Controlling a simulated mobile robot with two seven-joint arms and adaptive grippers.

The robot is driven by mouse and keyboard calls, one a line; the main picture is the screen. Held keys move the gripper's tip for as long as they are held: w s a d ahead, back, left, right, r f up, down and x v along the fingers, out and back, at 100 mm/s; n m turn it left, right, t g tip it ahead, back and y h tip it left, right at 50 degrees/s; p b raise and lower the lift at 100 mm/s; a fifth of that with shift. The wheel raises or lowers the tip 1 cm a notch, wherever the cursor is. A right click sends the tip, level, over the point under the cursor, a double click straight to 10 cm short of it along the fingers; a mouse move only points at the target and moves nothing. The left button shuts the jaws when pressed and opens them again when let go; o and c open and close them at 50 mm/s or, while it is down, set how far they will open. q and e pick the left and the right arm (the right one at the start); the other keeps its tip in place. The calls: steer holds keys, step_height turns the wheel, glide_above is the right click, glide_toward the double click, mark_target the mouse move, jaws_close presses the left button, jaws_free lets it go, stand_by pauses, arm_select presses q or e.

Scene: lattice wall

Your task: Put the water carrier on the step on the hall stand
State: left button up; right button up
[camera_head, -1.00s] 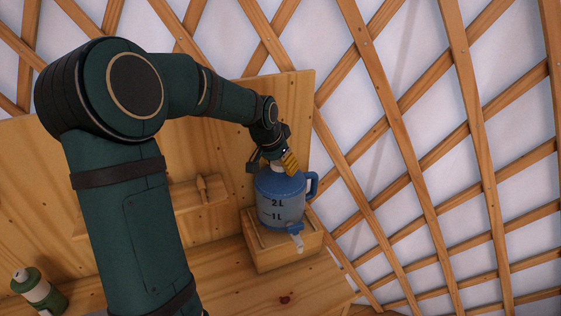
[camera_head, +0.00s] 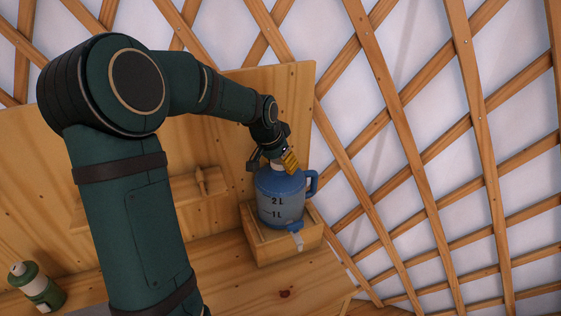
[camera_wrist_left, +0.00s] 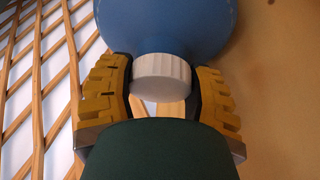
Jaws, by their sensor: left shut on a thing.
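The water carrier (camera_head: 281,205) is a blue jug with a clear lower part marked 1L and 2L, a blue side handle and a small tap at its front. It is upright at the wooden step (camera_head: 284,247), a light box on the hall stand (camera_head: 225,275). Whether its base rests fully on the step I cannot tell. My left gripper (camera_head: 276,162) is shut on the carrier's white cap from above. In the left wrist view the carrier (camera_wrist_left: 165,25) shows with its ribbed white cap between the yellow pads of my left gripper (camera_wrist_left: 163,88). My right gripper is out of view.
A green and white bottle (camera_head: 37,287) stands at the lower left. A small shelf with a wooden peg (camera_head: 207,182) is on the back panel (camera_head: 285,95). The lattice wall (camera_head: 430,150) is close on the right. The stand's top in front of the step is clear.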

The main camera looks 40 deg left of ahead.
arm_select(q)
steer(key=shift+f+b, duration=0.3)
steer(key=shift+f, duration=0.05)
steer(key=o, duration=1.5)
steer(key=shift+f, duration=0.1)
steer(key=shift+o, duration=0.2)
steer(key=shift+w+p+v, duration=0.2)
steer(key=shift+p+v, duration=0.85)
steer(key=shift+v, duration=0.7)
steer(key=shift+w+p+v, duration=0.15)
steer(key=shift+p+v, duration=0.85)
steer(key=shift+v, duration=0.75)
steer(key=shift+r, duration=0.2)
steer(key=v, duration=1.2)
steer(key=shift+f, duration=0.1)
